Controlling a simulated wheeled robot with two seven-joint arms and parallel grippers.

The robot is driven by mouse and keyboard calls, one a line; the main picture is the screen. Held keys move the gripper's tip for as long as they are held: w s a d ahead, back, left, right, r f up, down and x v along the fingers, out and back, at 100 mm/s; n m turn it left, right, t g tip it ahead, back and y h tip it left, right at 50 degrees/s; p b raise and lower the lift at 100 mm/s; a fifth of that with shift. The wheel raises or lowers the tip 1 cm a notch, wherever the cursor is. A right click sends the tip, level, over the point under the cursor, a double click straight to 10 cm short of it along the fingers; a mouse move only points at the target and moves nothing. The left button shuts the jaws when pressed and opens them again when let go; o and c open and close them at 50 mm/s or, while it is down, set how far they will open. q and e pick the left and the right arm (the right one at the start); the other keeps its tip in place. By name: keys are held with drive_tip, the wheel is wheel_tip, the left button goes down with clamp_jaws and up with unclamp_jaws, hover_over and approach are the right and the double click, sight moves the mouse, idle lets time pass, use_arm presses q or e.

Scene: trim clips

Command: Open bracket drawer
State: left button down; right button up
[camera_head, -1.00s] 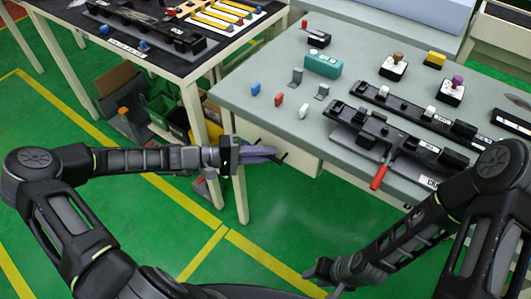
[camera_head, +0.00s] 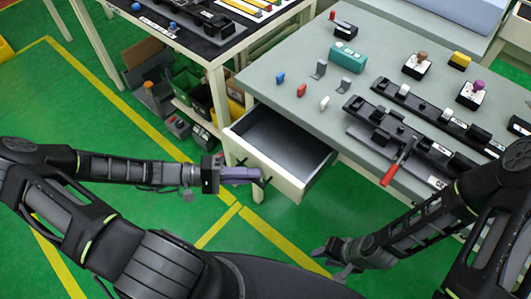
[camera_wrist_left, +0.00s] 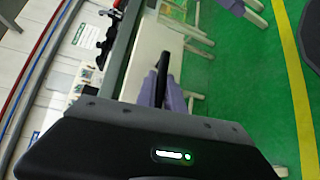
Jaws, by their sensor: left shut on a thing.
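The bracket drawer (camera_head: 285,145) is pulled out from under the grey-topped workbench, and its grey inside looks empty. My left gripper (camera_head: 258,177), with purple fingers, is at the drawer's front and shut on its dark handle. In the left wrist view the fingers (camera_wrist_left: 162,92) close around the black handle (camera_wrist_left: 162,68), with the pale drawer front (camera_wrist_left: 147,45) beside it. My right gripper (camera_head: 332,260) is apart from the bench, low over the green floor, with its fingers spread and nothing seen between them.
The workbench top (camera_head: 290,60) bears a black fixture with a red-handled lever (camera_head: 397,165), a teal box (camera_head: 347,55) and several small parts. A second table (camera_head: 205,45) stands at the back left, with bins (camera_head: 187,88) beneath it. Green floor is open in front.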

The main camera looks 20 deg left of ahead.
use_arm(q)
drive_tip(key=s, duration=0.1)
drive_tip(key=s+a, duration=0.1)
drive_tip(key=shift+s, duration=0.35)
drive_tip(key=c, duration=1.5)
unclamp_jaws()
drive_tip(key=shift+o, duration=0.2)
drive_tip(key=v, duration=0.7)
drive_tip(key=shift+a+b, duration=0.35)
drive_tip(key=shift+a, duration=0.05)
drive_tip(key=shift+s, duration=0.1)
